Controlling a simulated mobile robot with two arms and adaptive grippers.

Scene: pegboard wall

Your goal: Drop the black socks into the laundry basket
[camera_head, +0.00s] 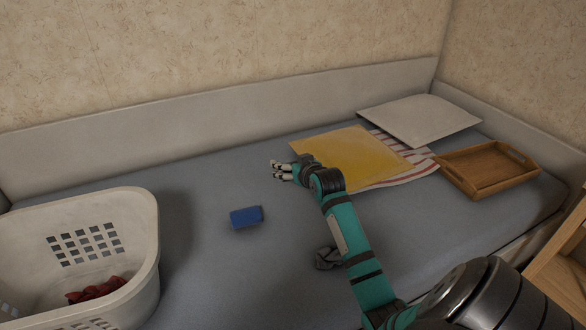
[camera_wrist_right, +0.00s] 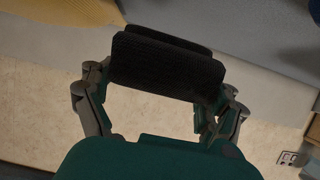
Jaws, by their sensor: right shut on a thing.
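The socks cannot be made out clearly in the head view. The white laundry basket (camera_head: 140,225) stands at the lower left, well away from the gripper. A red cloth item (camera_head: 97,290) lies inside it. My left gripper is not in view.
A blue folded item (camera_head: 246,216) and a dark grey crumpled item (camera_head: 328,258) lie on the bed (camera_head: 200,265). A raised board (camera_head: 200,122) edges the bed's back.

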